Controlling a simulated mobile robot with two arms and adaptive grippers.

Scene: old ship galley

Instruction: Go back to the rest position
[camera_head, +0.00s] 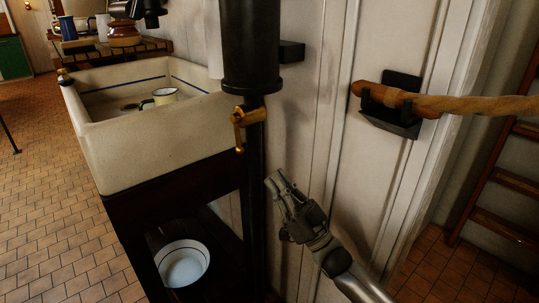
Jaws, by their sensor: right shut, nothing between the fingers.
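My right gripper (275,181) is in the lower middle of the head view, with its arm coming in from the bottom right. Its fingers are together and empty, pointing up and to the left. The fingertips appear just right of the black vertical pipe (254,190), below a brass tap handle (246,122). I cannot tell whether they touch the pipe. My left gripper does not show clearly anywhere in the view.
A white sink (160,150) with an enamel mug (165,96) stands left of the pipe. A white bowl (183,266) sits on the shelf below. A wooden-ended rope (480,106) rests in a wall bracket (392,126). Ladder steps (503,226) stand at right. Tiled floor is open at left.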

